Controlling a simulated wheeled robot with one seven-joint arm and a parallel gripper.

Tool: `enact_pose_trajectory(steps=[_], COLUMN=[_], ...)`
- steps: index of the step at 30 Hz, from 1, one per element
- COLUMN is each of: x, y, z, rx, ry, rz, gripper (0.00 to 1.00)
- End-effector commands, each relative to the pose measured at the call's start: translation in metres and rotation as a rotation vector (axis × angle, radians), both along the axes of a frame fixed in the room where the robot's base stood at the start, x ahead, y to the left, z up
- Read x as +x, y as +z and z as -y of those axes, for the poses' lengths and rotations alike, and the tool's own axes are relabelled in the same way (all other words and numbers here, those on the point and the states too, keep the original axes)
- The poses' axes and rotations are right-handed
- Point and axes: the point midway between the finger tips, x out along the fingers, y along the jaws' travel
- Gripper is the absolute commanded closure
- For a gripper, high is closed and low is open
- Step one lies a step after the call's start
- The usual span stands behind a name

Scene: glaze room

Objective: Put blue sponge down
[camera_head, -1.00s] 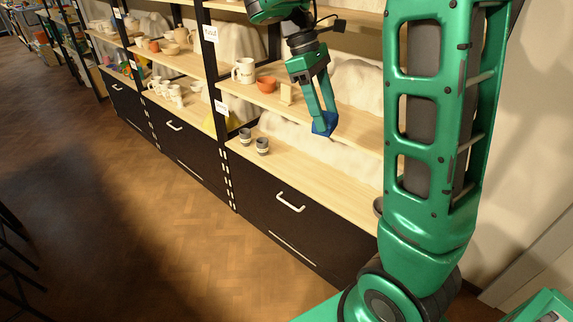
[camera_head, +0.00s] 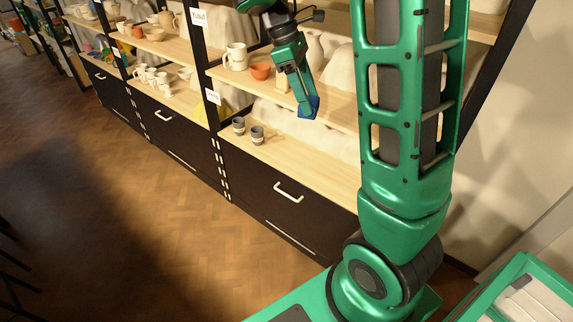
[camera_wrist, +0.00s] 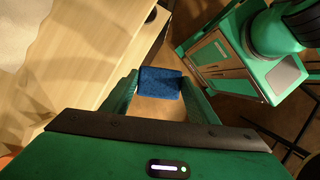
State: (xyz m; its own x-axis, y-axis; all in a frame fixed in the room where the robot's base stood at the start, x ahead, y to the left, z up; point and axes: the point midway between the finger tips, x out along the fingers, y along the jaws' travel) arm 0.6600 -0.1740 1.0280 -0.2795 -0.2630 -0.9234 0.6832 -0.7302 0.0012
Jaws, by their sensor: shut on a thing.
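My gripper (camera_head: 305,98) is shut on the blue sponge (camera_head: 309,107). In the head view it holds the sponge in front of the upper wooden shelf (camera_head: 342,109), pointing down. In the wrist view the blue sponge (camera_wrist: 160,83) sits between the two green fingers, with the shelf boards (camera_wrist: 75,50) to its left and the floor below it. Part of the sponge is hidden by the fingers.
On the upper shelf stand a white mug (camera_head: 236,57), an orange bowl (camera_head: 261,71) and a pale vase (camera_head: 314,50). Black drawers (camera_head: 270,200) lie below.

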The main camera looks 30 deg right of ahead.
Motion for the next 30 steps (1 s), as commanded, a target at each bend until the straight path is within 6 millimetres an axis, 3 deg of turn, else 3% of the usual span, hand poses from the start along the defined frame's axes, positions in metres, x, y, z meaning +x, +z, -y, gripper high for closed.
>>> enact_pose_trajectory(steps=[3,8,12,18,24,30], x=[0.036,0.085,0.12,0.149,0.159,0.163], y=[-0.05,-0.125,-0.194,-0.287,-0.345,-0.365], z=[0.008,0.003,-0.013,-0.049,-0.079,-0.084], rx=[0.001,0.003,0.005,0.005,0.002,-0.001], ry=[0.192,0.471,0.698,0.964,1.116,1.163], rz=[-0.009,-0.012,-0.013,-0.012,-0.006,-0.002], gripper=[0.74,0.74,0.74,0.74,0.74,0.74])
